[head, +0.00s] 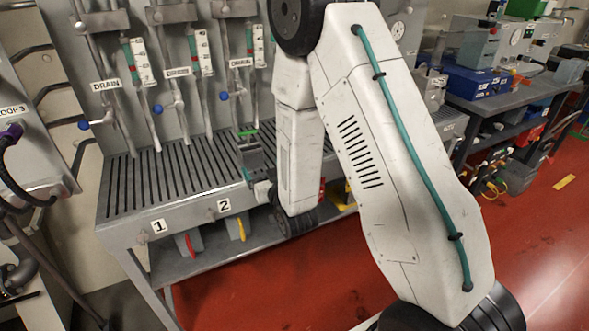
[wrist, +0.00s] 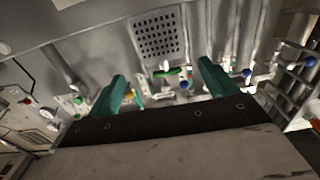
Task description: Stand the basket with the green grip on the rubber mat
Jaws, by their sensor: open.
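My gripper (wrist: 161,72) is open in the wrist view, with its two teal fingers spread wide. A bright green bar (wrist: 172,72) shows in the gap between the fingertips. It seems to lie beyond them, and I see no contact. In the head view a short green bar (head: 247,133) shows above the dark end of my arm, over the slotted bench top. It may be the green grip. The basket's body is not clear there, as my arm covers part of that spot. I cannot make out the rubber mat in either view.
The slotted bench (head: 190,180) has a label 1 (head: 158,226) and a label 2 (head: 224,205) on its front edge. Pipes with blue knobs stand behind it. Parts with red (head: 190,246) and yellow (head: 241,229) sit below. The bench's left top is clear.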

